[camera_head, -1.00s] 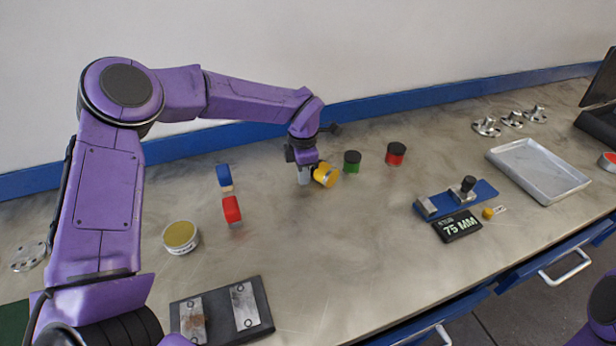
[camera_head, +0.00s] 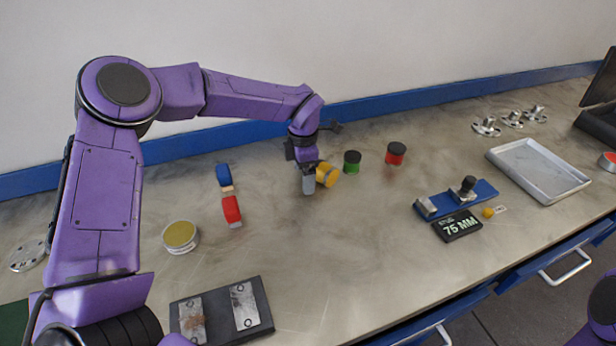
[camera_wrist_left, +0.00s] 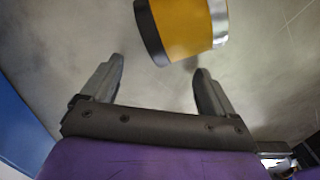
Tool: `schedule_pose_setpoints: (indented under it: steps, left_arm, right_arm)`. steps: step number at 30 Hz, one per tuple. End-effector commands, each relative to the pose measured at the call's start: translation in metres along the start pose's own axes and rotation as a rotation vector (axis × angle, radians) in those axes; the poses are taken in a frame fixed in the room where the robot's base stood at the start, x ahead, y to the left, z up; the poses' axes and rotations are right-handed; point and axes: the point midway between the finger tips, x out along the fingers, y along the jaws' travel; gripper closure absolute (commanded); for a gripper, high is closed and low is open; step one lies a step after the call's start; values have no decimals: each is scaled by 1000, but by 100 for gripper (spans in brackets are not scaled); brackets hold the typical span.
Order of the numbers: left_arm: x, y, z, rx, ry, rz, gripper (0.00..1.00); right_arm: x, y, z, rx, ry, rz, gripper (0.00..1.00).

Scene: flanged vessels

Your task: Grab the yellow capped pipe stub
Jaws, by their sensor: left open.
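The yellow capped pipe stub (camera_head: 327,174) lies on its side on the metal bench, its dark cap showing. In the left wrist view the stub (camera_wrist_left: 183,30) is at the top, just beyond the fingertips and more towards the right finger. My left gripper (camera_head: 308,188) is directly beside the stub, at its left in the head view. In the left wrist view the gripper (camera_wrist_left: 160,70) is open, with nothing between its fingers. My right gripper is not in view.
A green stub (camera_head: 352,162) with a dark cap stands close behind the yellow one, and a red stub (camera_head: 396,153) further right. Red (camera_head: 231,210) and blue (camera_head: 224,175) pieces are at left. A tray (camera_head: 540,171) is at right.

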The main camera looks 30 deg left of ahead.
Motion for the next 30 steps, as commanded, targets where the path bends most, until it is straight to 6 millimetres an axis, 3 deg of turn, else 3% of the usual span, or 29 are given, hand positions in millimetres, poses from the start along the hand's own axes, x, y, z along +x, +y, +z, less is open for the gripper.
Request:
schedule_pose_setpoints:
  steps: [7,12,17,20,24,27,30]
  left_arm:
    - [-45,-6,-1,-1,-6,3,12]
    - [-81,-6,-1,-1,-3,3,12]
    - [-97,-7,-1,-1,-1,2,11]
    - [-114,-7,7,-76,5,1,11]
    - [-130,-8,37,-366,9,2,11]
    - [-126,-10,51,-509,5,1,11]
    - [-107,-10,53,-557,5,0,11]
  right_arm:
    - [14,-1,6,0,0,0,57]
    - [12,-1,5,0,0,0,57]
    - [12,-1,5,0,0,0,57]
    - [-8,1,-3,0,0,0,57]
    - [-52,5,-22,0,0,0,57]
    - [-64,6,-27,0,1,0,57]
    - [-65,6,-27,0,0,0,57]
